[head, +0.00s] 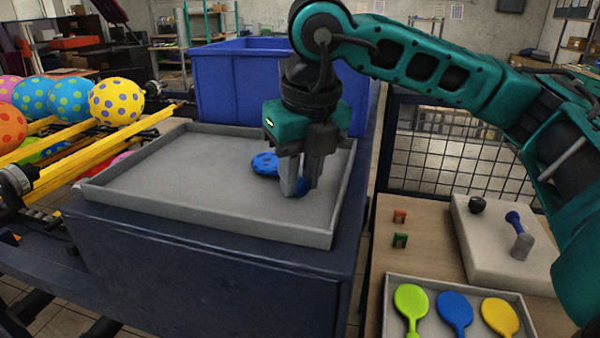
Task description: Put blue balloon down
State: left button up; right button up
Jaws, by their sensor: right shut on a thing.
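A blue balloon (265,163) with dark spots is low over or on the floor of the grey tray (190,195), toward the tray's right side; I cannot tell if it touches. My right gripper (299,187) points down into the tray and is shut on the balloon's end, part of which shows blue by the fingertips. The fingers hide some of the balloon. My left gripper is not in view.
The tray stands on a dark blue cabinet (215,275), with a large blue bin (235,85) behind it. Spotted balloons (117,101) sit on yellow rails at left. At right, a table holds a small tray with green, blue and yellow paddle-shaped items (455,308). Most of the grey tray is clear.

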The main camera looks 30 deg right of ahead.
jog(key=shift+f, duration=0.1)
jog(key=o, duration=0.5)
jog(key=shift+c, duration=0.2)
jog(key=o, duration=0.5)
jog(key=shift+c, duration=0.2)
jog(key=shift+r, duration=0.25)
notch_tip(320, 180, up, 12)
jog(key=s+p, duration=0.1)
jog(key=s, duration=0.1)
jog(key=shift+s+f, duration=0.2)
jog(key=shift+f, duration=0.05)
